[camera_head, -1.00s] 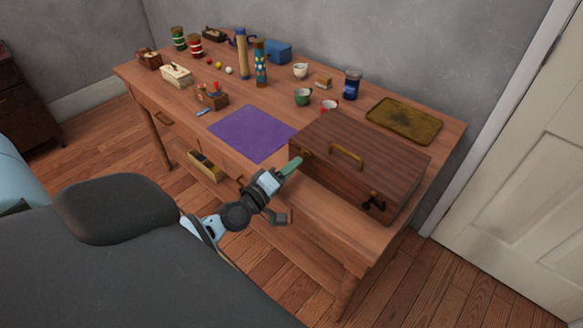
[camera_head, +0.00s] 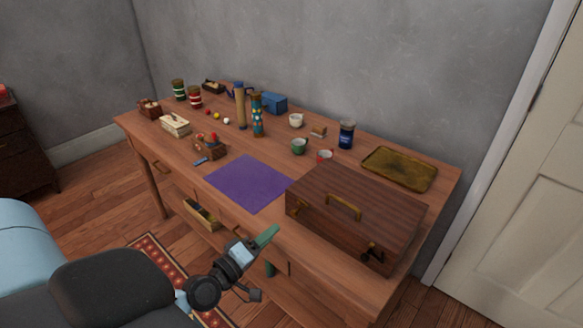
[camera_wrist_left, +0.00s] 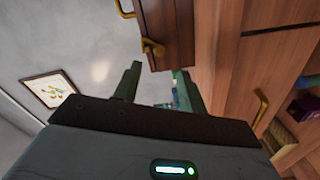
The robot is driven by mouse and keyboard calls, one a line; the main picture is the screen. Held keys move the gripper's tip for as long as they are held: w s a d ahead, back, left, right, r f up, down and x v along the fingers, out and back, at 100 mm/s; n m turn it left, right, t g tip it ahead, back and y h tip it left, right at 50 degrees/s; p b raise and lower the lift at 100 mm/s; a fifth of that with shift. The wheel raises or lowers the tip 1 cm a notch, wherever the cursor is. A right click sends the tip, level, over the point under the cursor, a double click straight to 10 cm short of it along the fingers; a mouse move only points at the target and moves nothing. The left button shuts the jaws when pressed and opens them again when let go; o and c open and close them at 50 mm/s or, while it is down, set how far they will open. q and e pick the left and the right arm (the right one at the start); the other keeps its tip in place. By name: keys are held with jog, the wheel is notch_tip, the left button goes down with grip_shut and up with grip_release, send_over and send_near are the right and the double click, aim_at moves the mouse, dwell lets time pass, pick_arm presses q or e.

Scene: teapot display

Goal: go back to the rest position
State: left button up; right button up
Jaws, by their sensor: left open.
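My left gripper (camera_head: 267,249) is in front of the table's near edge, at the lower middle of the head view. It is open and empty, with its green fingers apart in the left wrist view (camera_wrist_left: 157,80). The brown wooden case (camera_head: 340,230), with brass handle, lies shut on the right part of the table, beyond and to the right of the gripper. The case also shows past the fingers in the left wrist view (camera_wrist_left: 168,22). My right gripper is not in view.
The wooden table (camera_head: 240,222) carries a purple mat (camera_head: 250,183), a gold tray (camera_head: 400,168), cups, jars and small boxes. An open drawer (camera_head: 201,214) juts from its front, left of my gripper. A patterned rug (camera_head: 150,250) lies on the floor.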

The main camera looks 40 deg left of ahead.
pick_arm(q)
jog(key=s+d+f+m+g+p, duration=0.2)
jog(key=s+d+f+m+g, duration=0.1)
jog(key=s, duration=0.6)
jog(key=s+d+f+m+g+p, duration=0.3)
jog(key=s+d+m, duration=0.3)
jog(key=s, duration=0.4)
jog(key=s+d+f+m+g+p, duration=0.2)
jog(key=s+d+f+m+g, duration=0.1)
jog(key=s, duration=0.7)
jog(key=d+f+m, duration=0.1)
jog(key=d+m, duration=0.1)
jog(key=d, duration=0.1)
jog(key=shift+s+f+h+p, duration=0.25)
jog(key=shift+h+p, duration=0.1)
jog(key=shift+h, duration=0.05)
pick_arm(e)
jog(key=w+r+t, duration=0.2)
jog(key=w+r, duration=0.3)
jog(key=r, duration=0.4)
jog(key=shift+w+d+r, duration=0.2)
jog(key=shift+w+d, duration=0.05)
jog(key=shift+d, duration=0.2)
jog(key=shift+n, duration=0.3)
